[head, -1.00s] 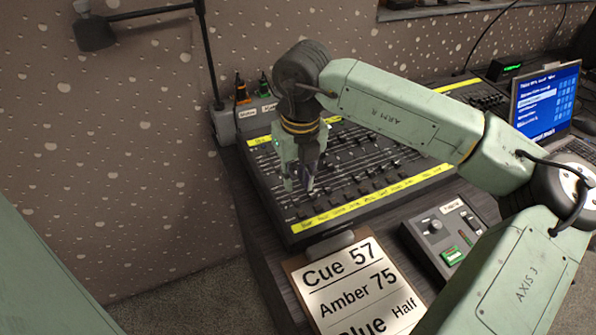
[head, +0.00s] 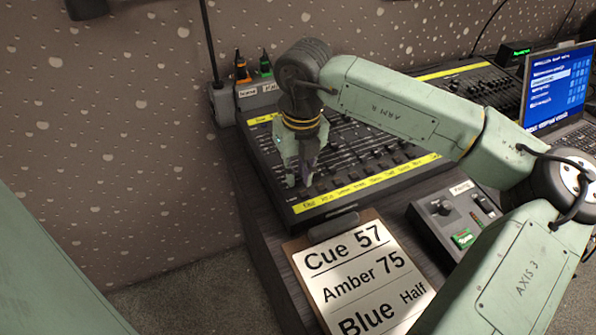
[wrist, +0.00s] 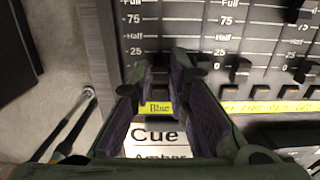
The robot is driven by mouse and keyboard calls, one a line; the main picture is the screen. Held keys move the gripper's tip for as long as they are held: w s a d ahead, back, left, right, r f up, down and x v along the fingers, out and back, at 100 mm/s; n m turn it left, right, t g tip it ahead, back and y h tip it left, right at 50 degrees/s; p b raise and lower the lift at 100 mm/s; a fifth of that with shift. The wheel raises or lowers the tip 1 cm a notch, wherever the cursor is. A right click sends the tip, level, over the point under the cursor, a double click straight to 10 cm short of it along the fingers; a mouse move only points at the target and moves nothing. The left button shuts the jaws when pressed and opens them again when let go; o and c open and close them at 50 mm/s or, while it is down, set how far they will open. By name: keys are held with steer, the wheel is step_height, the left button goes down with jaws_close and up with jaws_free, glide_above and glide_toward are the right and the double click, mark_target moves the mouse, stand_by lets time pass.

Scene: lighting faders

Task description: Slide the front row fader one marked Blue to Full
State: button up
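The front row of faders is on the black lighting desk (head: 262,172). A yellow label strip (head: 385,177) runs along its front edge. In the wrist view, the label reading Blue (wrist: 159,107) is at the strip's left end, showing between my fingers. A scale with Full, 75, Half and 25 (wrist: 133,36) stands above it. My gripper (head: 303,183) points down over the left end of the front row. In the wrist view its fingers (wrist: 160,70) are apart, one on each side of the Blue column.
Neighbouring fader caps (wrist: 240,70) stand close to the right of my fingers. A clipboard (head: 360,275) reading Cue 57, Amber 75, Blue Half lies in front. A small control box (head: 452,215) and a laptop (head: 556,88) are to the right.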

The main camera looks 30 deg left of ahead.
jaws_close()
steer(key=shift+w+a+r, duration=0.1)
steer(key=shift+w+a, duration=0.4)
steer(key=shift+a, duration=0.35)
steer(key=shift+w+a+r, duration=0.1)
steer(key=shift+w+a, duration=0.45)
steer(key=shift+a, duration=0.3)
steer(key=shift+w+a+r, duration=0.1)
steer(key=shift+w+a, duration=0.4)
steer(key=shift+a, duration=0.35)
steer(key=shift+o, duration=1)
jaws_free()
steer(key=shift+r+p, duration=0.45)
steer(key=shift+r, duration=0.8)
step_height(320, 180, up, 12)
steer(key=shift+s+d, duration=0.3)
steer(key=shift+d, duration=0.15)
